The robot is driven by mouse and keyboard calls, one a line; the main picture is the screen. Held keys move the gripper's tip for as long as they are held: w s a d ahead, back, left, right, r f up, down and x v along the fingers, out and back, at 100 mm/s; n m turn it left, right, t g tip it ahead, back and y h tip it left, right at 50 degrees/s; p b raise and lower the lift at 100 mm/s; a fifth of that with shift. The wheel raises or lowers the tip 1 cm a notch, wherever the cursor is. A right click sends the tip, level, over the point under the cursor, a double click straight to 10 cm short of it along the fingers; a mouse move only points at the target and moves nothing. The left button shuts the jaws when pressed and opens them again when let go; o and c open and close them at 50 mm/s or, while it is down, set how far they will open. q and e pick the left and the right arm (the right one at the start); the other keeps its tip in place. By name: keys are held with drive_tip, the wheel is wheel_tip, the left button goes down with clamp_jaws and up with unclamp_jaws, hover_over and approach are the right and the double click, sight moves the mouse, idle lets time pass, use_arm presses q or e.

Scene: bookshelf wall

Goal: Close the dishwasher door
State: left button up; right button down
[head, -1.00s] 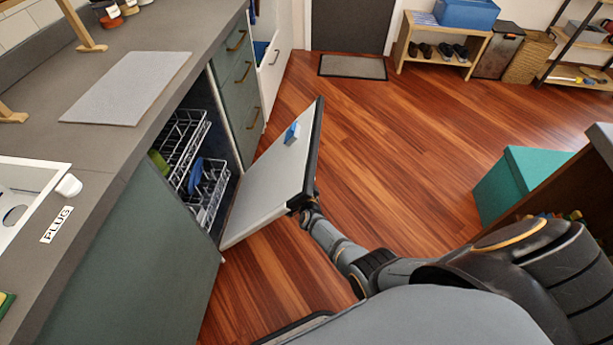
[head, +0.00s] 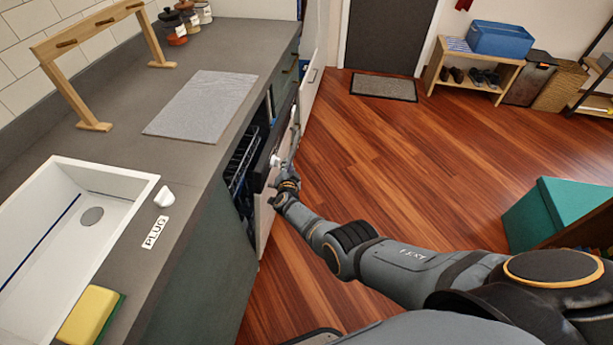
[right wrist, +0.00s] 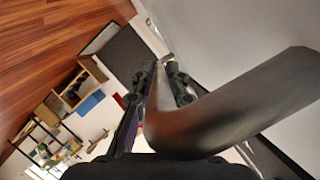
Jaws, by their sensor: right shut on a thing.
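The dishwasher door (head: 265,222) stands steeply tilted, partly open, in the head view. A narrow gap at its top shows the wire rack (head: 243,165) inside. My right gripper (head: 282,168) is at the door's upper edge. In the right wrist view my right gripper (right wrist: 168,82) is shut on the dark door handle (right wrist: 215,112), a thick curved bar that hides part of the fingers. The pale door face fills the upper right of that view. My left gripper is not in view.
The counter holds a white sink (head: 75,215), a yellow sponge (head: 88,312), a grey mat (head: 203,103) and a wooden rack (head: 95,30). A teal box (head: 545,215) stands on the right. The wooden floor (head: 390,165) between is clear.

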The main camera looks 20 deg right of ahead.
drive_tip(key=w+a+r+n+b, duration=0.1)
drive_tip(key=w+a+r+b, duration=0.1)
drive_tip(key=w+a+b, duration=0.3)
drive_tip(key=a+b, duration=0.1)
drive_tip(key=a, duration=0.2)
drive_tip(key=shift+r+b, duration=0.3)
drive_tip(key=shift+b, duration=0.1)
drive_tip(key=shift+w+a, duration=0.1)
drive_tip(key=shift+a, duration=0.1)
drive_tip(key=c, duration=1.4)
unclamp_jaws()
drive_tip(key=shift+a, duration=0.2)
drive_tip(key=shift+o, duration=0.2)
drive_tip(key=shift+f, duration=0.1)
